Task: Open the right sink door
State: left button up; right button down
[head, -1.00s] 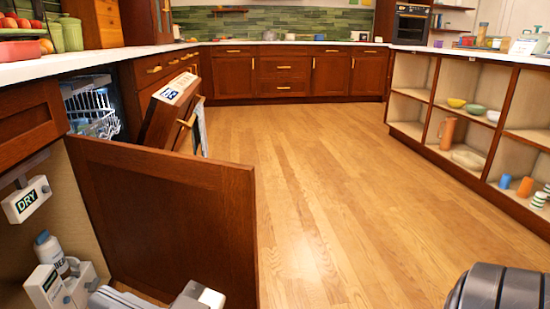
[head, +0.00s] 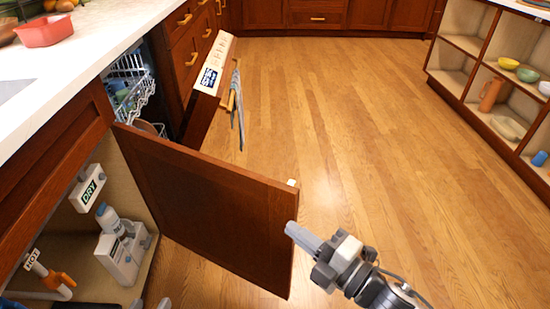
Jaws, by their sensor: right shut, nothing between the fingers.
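The right sink door (head: 215,205) is a dark brown wooden panel. It stands swung wide out from the sink cabinet (head: 95,235), hinged beside the dishwasher, with its inner face towards me. A small pale tip (head: 291,182) shows at the top of its free edge; it may be part of the handle. My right gripper (head: 290,230) is shut and empty, with its fingertips at or very near the door's free edge; I cannot tell whether they touch. Only grey tips of my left gripper (head: 151,304) show at the bottom edge, below the open cabinet.
The dishwasher door (head: 205,95) hangs partly open behind the sink door, with a rack (head: 130,85) inside. The cabinet holds a DRY-labelled box (head: 88,188), a bottle (head: 108,217) and an orange-handled HOT valve (head: 60,282). The wooden floor (head: 400,150) to the right is clear.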

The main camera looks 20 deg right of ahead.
aim_at(274, 196)
pick_arm(q)
jog(key=shift+s+a+f+g+y+p, duration=0.2)
jog(key=shift+s+a+g+y+p, duration=0.15)
jog(key=shift+s+g, duration=0.25)
pick_arm(e)
jog(key=shift+w+a+f+n+g, duration=0.15)
jog(key=shift+w+n, duration=0.25)
jog(key=shift+w, duration=1.4)
jog(key=shift+w+a+r+n+g, duration=0.1)
jog(key=shift+w+a+n, duration=0.25)
jog(key=shift+w, duration=1.5)
jog(key=shift+w+a+f+n+g, duration=0.15)
jog(key=shift+w+n, duration=0.3)
jog(key=shift+w, duration=1.35)
pick_arm(q)
jog(key=shift+s, duration=0.1)
